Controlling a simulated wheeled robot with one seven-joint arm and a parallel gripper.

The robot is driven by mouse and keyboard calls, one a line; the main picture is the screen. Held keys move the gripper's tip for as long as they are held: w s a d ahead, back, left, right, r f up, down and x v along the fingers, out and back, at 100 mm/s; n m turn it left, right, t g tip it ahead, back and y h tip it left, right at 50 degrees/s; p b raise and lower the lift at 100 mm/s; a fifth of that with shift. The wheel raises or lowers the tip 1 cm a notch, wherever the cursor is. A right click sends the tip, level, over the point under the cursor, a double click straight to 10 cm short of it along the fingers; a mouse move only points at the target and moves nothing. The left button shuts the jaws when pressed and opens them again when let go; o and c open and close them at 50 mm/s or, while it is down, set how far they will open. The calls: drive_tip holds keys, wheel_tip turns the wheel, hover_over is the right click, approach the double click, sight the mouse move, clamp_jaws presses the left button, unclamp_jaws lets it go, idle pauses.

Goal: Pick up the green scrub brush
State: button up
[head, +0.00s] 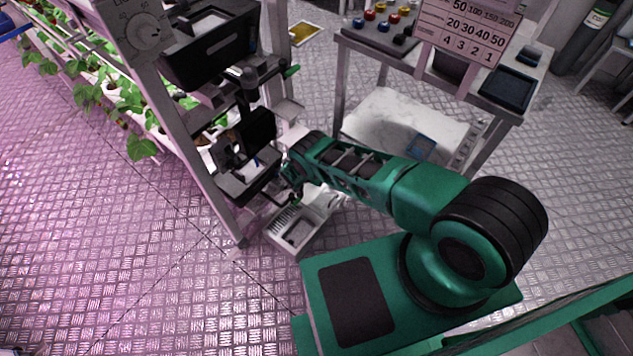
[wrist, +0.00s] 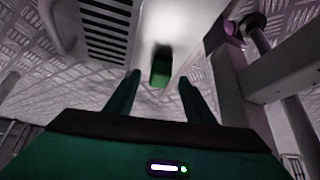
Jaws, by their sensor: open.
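A small green object (wrist: 160,72), which looks like the green scrub brush, is in the wrist view. It lies in a pale, partly shadowed recess beyond my fingertips and appears in line with the gap between them. My gripper (wrist: 160,85) is open, with one dark green finger on each side and nothing between them. In the head view my gripper (head: 291,190) is at the end of the green arm, beside the dark stand and above the white basin. I cannot make out the brush in the head view; the arm and stand may hide it.
A white basin (head: 283,243) stands on the patterned metal floor below my gripper. A rack post (head: 207,150) and a black-shelved stand (head: 238,188) are close on the left. A table (head: 435,75) with coloured knobs and trays stands behind. A slotted grate (wrist: 105,30) is near the fingers.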

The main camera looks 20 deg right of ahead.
drive_tip(key=shift+w+d+f, duration=0.1)
drive_tip(key=shift+w+f, duration=0.05)
drive_tip(key=shift+f, duration=0.2)
drive_tip(key=c, duration=1.2)
drive_tip(key=shift+r, duration=0.15)
